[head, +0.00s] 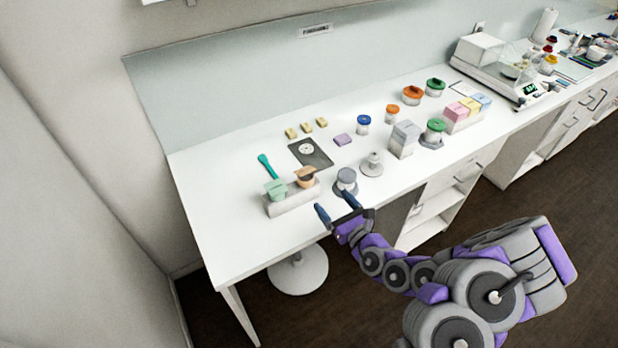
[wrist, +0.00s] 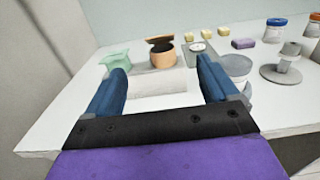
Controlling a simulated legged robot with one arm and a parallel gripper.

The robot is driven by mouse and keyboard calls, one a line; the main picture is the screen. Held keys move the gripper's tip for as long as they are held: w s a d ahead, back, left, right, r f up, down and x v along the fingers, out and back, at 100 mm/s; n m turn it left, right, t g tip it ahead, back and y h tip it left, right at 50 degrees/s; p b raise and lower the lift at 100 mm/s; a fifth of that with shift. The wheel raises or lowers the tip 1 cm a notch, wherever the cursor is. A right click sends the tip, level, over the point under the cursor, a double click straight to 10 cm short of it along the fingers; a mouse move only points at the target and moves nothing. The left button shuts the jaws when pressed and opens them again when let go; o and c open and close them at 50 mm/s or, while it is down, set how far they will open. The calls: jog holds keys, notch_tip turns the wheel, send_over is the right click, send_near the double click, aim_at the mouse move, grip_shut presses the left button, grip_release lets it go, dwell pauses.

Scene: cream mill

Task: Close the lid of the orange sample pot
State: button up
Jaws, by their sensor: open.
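The orange sample pot (head: 306,181) stands in a low white holder near the front left of the bench. My gripper (head: 336,207) is at the bench's front edge, to the right of and in front of the pot. In the wrist view my gripper (wrist: 160,66) is open and empty, its blue fingers apart, with the pot beyond them and between them. Nothing is held.
The bench's left end is clear.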

aim_at(309, 172)
jog(key=shift+b+x, duration=5.4)
jog(key=shift+x, duration=1.65)
jog(key=shift+a, duration=0.1)
jog(key=shift+c, duration=0.2)
jog(key=c, duration=1)
jog(key=shift+p, duration=0.3)
